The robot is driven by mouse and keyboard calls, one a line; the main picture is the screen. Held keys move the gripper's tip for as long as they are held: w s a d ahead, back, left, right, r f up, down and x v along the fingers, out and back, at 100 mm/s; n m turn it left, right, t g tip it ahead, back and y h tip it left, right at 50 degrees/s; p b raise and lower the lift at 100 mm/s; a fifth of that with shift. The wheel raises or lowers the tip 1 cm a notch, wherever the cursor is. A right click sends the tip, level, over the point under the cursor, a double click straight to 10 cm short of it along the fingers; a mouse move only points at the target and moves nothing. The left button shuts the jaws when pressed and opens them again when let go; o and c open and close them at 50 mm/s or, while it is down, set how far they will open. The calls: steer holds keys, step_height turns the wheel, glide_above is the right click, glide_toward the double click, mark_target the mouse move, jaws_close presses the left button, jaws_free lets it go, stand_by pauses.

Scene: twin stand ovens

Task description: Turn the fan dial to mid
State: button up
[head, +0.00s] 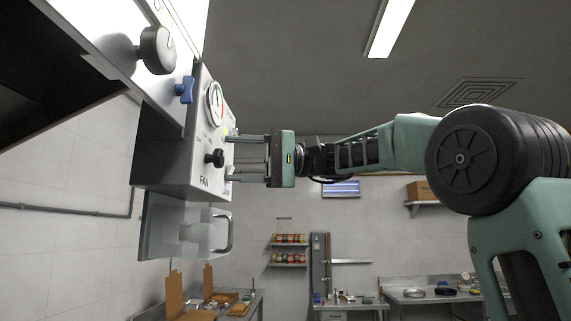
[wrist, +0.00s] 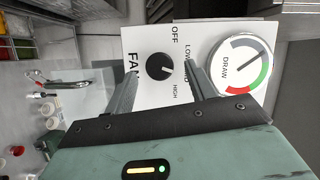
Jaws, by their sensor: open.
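The fan dial (head: 215,158) is a black round knob on the pale oven control panel, above the word FAN. In the wrist view the dial (wrist: 159,66) sits between labels OFF, LOW and HIGH; the MID label is mostly hidden behind a finger. A small light mark shows on the knob's lower right, but its exact setting is hard to tell. My gripper (head: 231,158) is open and faces the panel, its fingertips close in front of the dial. In the wrist view my gripper (wrist: 160,69) has one finger on each side of the dial, without visible contact.
A round DRAW gauge (wrist: 241,66) is beside the dial; in the head view the gauge (head: 215,104) is above it. A larger black knob (head: 157,50) and a blue handle (head: 185,90) are nearer. A metal handle (head: 226,233) is below the panel.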

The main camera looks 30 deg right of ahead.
steer(key=b+v, duration=0.2)
steer(key=v, duration=1.3)
steer(key=shift+d, duration=0.1)
